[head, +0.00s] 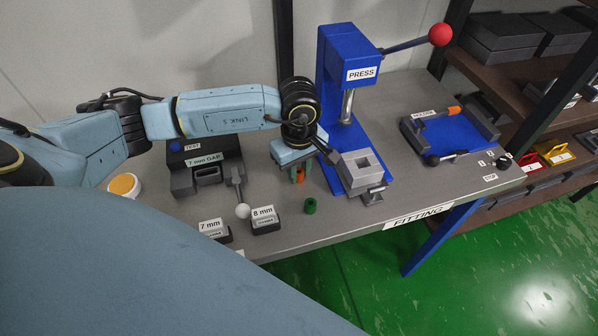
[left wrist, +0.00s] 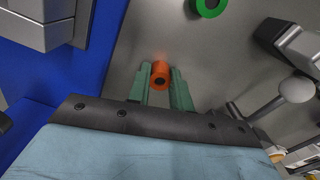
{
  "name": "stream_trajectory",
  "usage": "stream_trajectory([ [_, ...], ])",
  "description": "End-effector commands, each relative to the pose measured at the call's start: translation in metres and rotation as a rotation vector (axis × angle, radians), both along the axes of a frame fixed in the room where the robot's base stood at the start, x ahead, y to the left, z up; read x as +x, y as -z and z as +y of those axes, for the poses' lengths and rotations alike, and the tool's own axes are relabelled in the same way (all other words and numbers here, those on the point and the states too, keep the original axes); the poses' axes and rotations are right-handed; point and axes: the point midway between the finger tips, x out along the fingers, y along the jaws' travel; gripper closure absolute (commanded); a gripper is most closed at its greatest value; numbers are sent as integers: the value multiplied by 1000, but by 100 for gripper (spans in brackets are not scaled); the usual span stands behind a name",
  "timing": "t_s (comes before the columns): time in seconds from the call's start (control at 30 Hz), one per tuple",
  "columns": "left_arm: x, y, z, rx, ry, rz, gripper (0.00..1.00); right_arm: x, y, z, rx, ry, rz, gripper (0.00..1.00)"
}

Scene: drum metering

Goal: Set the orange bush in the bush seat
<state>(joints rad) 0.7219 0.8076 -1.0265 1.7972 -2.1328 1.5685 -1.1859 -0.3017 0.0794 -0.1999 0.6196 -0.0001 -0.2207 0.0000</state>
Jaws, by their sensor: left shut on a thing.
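My left gripper (head: 298,174) points down over the bench, left of the press. It is shut on the orange bush (head: 300,176), a small short tube. In the left wrist view the orange bush (left wrist: 160,75) sits between the green fingertips (left wrist: 161,82), its bore showing. I cannot tell whether it touches the bench. A grey block with a square opening (head: 362,170) stands at the foot of the press, just right of the gripper; I cannot tell for sure that it is the bush seat. My right gripper is not in view.
A green bush (head: 310,206) stands on the bench in front of the gripper. The blue press (head: 345,88) has a red-knobbed lever. A gauge fixture (head: 205,174) and blocks marked 7 mm (head: 213,227) and 8 mm (head: 263,216) stand left. A blue fixture (head: 452,137) is at right.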

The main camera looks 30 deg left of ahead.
Motion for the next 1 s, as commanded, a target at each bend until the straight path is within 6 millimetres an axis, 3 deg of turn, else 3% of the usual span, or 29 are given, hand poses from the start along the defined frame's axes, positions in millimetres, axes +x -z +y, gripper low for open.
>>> stream_trajectory([
  [0.17, 1, -16, 0, 0, 1, -3, 100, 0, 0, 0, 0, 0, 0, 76],
  [0.4, 1, -65, 0, 1, 0, -6, 100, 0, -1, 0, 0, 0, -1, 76],
  [0.6, 1, -93, 0, 0, 0, -2, 100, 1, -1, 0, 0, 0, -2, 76],
  [0.83, 1, -102, -1, 0, 21, -1, 100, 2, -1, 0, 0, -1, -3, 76],
  [1.0, 4, -108, -10, -4, 203, -4, 100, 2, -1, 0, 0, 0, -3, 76],
])
